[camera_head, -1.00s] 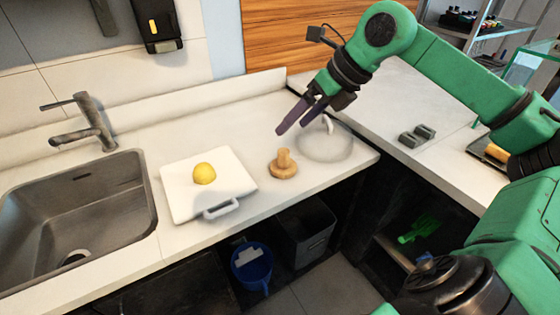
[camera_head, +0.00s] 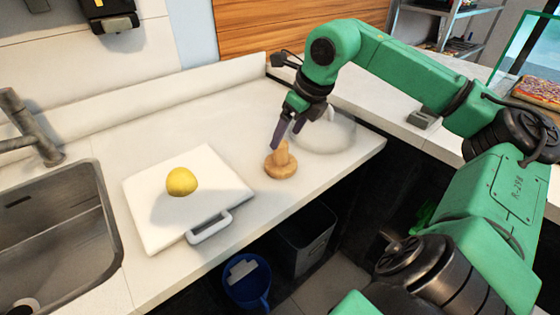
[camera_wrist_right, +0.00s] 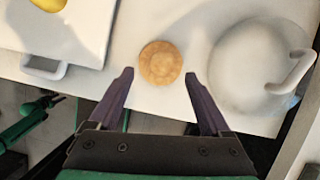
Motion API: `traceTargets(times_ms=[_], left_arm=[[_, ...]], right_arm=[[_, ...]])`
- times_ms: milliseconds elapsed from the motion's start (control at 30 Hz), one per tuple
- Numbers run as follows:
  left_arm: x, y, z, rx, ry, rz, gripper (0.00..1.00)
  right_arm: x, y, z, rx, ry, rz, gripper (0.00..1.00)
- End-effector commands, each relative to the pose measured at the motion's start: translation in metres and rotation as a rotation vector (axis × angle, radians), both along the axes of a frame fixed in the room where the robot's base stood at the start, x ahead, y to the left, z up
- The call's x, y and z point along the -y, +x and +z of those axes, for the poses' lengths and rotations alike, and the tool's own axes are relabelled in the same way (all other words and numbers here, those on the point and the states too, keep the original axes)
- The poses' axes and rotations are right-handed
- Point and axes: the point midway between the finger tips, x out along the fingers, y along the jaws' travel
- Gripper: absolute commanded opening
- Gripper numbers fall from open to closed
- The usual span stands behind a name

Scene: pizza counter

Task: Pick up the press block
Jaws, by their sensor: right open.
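The press block (camera_head: 281,166) is a wooden piece with a wide round base and a narrower upright knob, standing on the white counter. In the right wrist view the press block (camera_wrist_right: 160,63) shows from above as a round wooden disc, ahead of and between my fingertips. My right gripper (camera_head: 287,138) is open and empty, just above and beside the knob; it also shows in the right wrist view (camera_wrist_right: 158,78). I cannot tell whether a finger touches the knob. My left gripper is not in view.
A white cutting board (camera_head: 150,222) with a yellow lemon (camera_head: 181,182) on it lies left of the block. A translucent dome lid (camera_head: 325,135) with a handle sits close on the right. The sink (camera_head: 60,230) is at far left. The counter's front edge (camera_head: 310,208) is near.

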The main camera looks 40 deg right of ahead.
Motion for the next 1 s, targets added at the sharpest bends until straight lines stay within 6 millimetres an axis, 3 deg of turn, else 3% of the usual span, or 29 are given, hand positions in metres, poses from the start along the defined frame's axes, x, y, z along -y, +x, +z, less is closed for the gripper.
traceTargets(times_ms=[400, 633, 833, 867, 1000], left_arm=[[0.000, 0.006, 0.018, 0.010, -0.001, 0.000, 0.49], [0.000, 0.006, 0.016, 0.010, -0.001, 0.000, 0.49], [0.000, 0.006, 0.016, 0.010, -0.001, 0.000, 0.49], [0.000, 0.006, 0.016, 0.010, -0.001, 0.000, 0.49], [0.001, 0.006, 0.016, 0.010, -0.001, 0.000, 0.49]], right_arm=[[-0.001, 0.023, -0.058, -0.001, 0.005, 0.001, 0.82], [0.000, 0.025, -0.065, 0.001, -0.001, 0.000, 0.82], [0.000, 0.025, -0.064, 0.001, -0.001, 0.000, 0.05], [0.000, 0.025, -0.064, 0.001, -0.001, 0.000, 0.00], [0.000, 0.025, -0.064, 0.002, -0.001, 0.000, 0.00]])
